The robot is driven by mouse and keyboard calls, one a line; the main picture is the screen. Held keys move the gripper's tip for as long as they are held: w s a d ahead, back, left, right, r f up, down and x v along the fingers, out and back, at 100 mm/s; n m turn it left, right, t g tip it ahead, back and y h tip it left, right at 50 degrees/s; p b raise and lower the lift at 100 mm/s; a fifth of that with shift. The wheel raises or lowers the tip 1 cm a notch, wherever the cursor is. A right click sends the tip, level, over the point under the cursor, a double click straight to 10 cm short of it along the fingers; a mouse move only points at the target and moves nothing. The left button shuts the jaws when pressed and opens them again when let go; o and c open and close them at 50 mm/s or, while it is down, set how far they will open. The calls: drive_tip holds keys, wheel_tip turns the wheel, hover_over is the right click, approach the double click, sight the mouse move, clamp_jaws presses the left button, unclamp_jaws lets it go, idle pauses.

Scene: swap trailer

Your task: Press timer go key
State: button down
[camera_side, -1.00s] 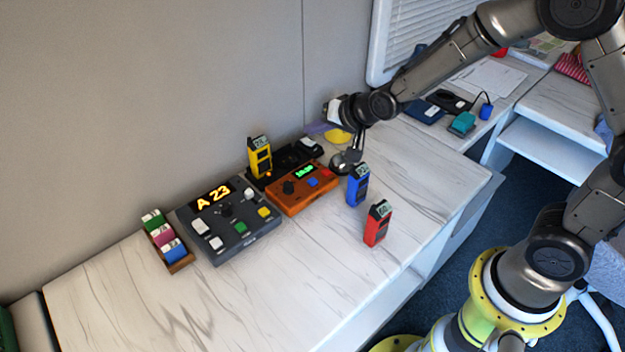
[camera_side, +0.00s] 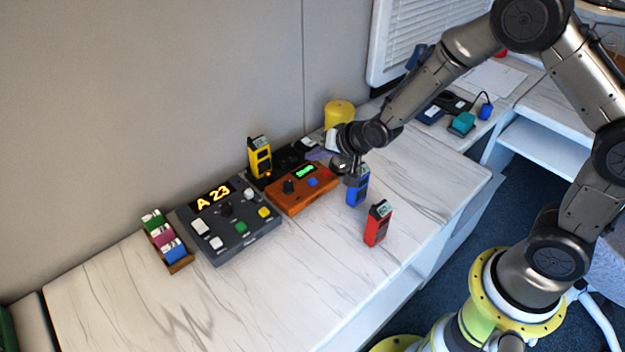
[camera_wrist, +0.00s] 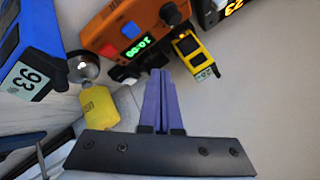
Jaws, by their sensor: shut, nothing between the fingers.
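The orange timer box (camera_side: 290,199) sits on the marble-look counter with a lit green display (camera_side: 304,171), a dark knob (camera_side: 288,187) and a blue key (camera_side: 312,182). The wrist view shows the box (camera_wrist: 98,24) at the top, with the blue key (camera_wrist: 131,30) and a red key (camera_wrist: 109,49). My gripper (camera_side: 316,155) is just behind the box's right end in the side view, its purple fingers partly hidden. In the wrist view the fingers of my gripper (camera_wrist: 160,75) are together and empty. I cannot tell their height above the counter; no key contact shows.
A blue radio (camera_side: 357,188) stands right of the box, a red radio (camera_side: 377,224) in front, a yellow radio (camera_side: 260,157) behind. A yellow cylinder (camera_side: 339,113) is at the back. A silvery round thing (camera_wrist: 83,67) is near the box. A grey console (camera_side: 240,243) is left. The front counter is clear.

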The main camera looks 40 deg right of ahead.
sight(309, 179)
drive_tip(key=shift+f, duration=2.65)
drive_tip(key=shift+f, duration=0.1)
drive_tip(key=shift+f, duration=0.3)
drive_tip(key=shift+f, duration=0.6)
idle(0.5)
drive_tip(key=shift+r, duration=1.05)
wheel_tip(309, 179, up, 5)
idle(0.6)
